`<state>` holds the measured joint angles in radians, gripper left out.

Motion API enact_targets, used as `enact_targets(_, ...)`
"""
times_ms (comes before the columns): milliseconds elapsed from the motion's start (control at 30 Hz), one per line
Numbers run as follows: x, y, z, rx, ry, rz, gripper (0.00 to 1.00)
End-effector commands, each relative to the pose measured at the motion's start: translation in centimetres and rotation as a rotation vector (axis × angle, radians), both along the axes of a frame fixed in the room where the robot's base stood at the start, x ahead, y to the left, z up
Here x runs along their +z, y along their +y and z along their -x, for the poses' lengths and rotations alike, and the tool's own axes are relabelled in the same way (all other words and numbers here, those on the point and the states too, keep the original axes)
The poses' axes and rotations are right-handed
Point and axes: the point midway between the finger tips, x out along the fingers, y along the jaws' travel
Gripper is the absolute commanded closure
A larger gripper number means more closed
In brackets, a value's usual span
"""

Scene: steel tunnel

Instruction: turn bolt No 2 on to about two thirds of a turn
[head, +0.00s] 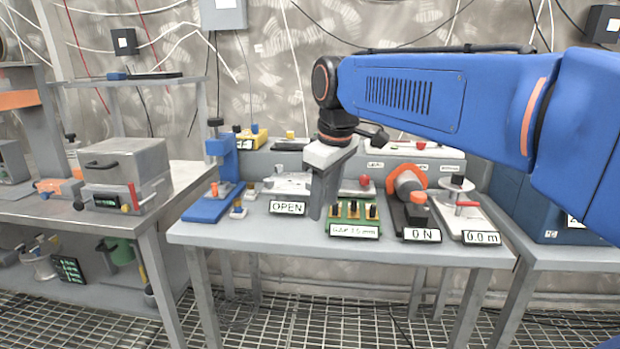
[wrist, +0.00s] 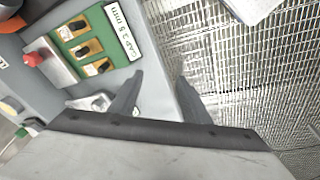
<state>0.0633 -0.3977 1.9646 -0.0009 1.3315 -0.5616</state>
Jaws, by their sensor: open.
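A green board (head: 333,213) with a "GAP 3.5 mm" label stands near the table's front edge in the head view. Several dark bolts with brass-coloured bases stand in it; the middle one (head: 353,211) may be bolt No 2, but no number is readable. In the wrist view the board (wrist: 64,33) is at upper left, with the middle bolt (wrist: 82,52) in its row. My gripper (head: 318,212) points down just left of the board. In the wrist view my gripper (wrist: 160,76) has its fingers apart, with nothing between them, and the bolts lie left of them.
An "OPEN" sign (head: 288,208) stands left of my gripper. A red-knobbed device (head: 362,186) is behind the board. An orange-ringed device (head: 408,185) and a "0.0 m" block (head: 482,239) stand to the right. The table's front edge is close, with floor grating (wrist: 235,70) beyond.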

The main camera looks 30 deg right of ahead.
Motion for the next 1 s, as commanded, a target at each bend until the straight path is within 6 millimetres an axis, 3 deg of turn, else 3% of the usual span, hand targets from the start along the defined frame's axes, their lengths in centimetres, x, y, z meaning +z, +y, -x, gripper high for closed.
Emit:
enact_targets(33, 1.3, -0.4, -1.6, 0.035, 0.015, 0.009, 0.57)
enact_targets(300, 7.2, -2.2, -8.6, 0.258, 0.096, 0.051, 0.57)
enact_targets(600, 11.8, -4.7, -15.9, 0.508, 0.182, 0.071, 0.57)
enact_targets(800, 13.4, -6.1, -19.3, 0.641, 0.222, 0.071, 0.57)
enact_targets(1000, 13.9, -6.7, -20.5, 0.699, 0.237, 0.070, 0.57)
